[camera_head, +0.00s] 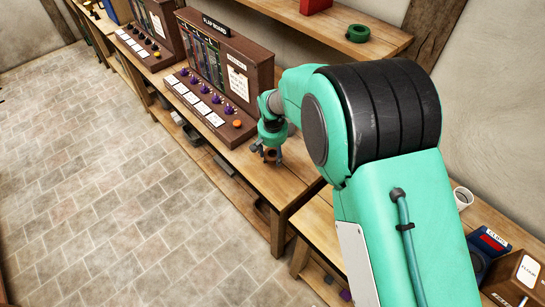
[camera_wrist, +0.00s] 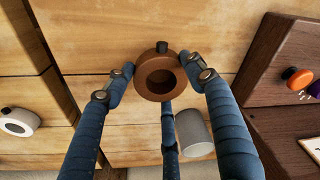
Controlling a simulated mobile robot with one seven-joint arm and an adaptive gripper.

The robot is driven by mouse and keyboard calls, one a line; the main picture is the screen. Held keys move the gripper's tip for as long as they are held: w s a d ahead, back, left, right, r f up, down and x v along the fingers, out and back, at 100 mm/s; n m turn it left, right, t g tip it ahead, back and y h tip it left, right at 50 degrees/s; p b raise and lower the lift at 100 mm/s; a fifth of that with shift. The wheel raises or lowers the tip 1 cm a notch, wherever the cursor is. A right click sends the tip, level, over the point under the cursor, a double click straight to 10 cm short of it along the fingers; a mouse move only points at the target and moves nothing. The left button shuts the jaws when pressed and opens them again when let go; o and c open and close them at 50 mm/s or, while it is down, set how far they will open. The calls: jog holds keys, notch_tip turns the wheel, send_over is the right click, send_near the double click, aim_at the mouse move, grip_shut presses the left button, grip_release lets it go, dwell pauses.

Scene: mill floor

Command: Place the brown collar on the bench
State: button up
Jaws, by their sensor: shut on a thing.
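The brown collar (camera_wrist: 160,75) is a thick ring with a dark knob on its rim. In the wrist view it sits between the blue fingertips of my gripper (camera_wrist: 162,78), which is shut on it. In the head view my gripper (camera_head: 269,153) points down over the wooden bench (camera_head: 290,182), near its front edge, with a small brown part of the collar (camera_head: 271,154) showing. I cannot tell whether the collar touches the bench top.
A grey cylinder (camera_wrist: 194,132) shows beside my fingers. A green ring (camera_head: 358,33) lies on the shelf above.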

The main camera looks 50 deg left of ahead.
aim_at(272, 153)
jog(key=shift+w+a+f, duration=0.15)
jog(key=shift+w+a, duration=0.1)
jog(key=shift+a, duration=0.1)
jog(key=shift+f+b, duration=0.35)
jog(key=shift+f, duration=1.25)
jog(key=shift+f, duration=0.2)
jog(key=o, duration=1.3)
jog(key=shift+r, duration=0.15)
jog(key=r, duration=0.4)
jog(key=s+d+r+p, duration=0.1)
jog(key=r, duration=0.7)
jog(key=shift+s+d, duration=0.15)
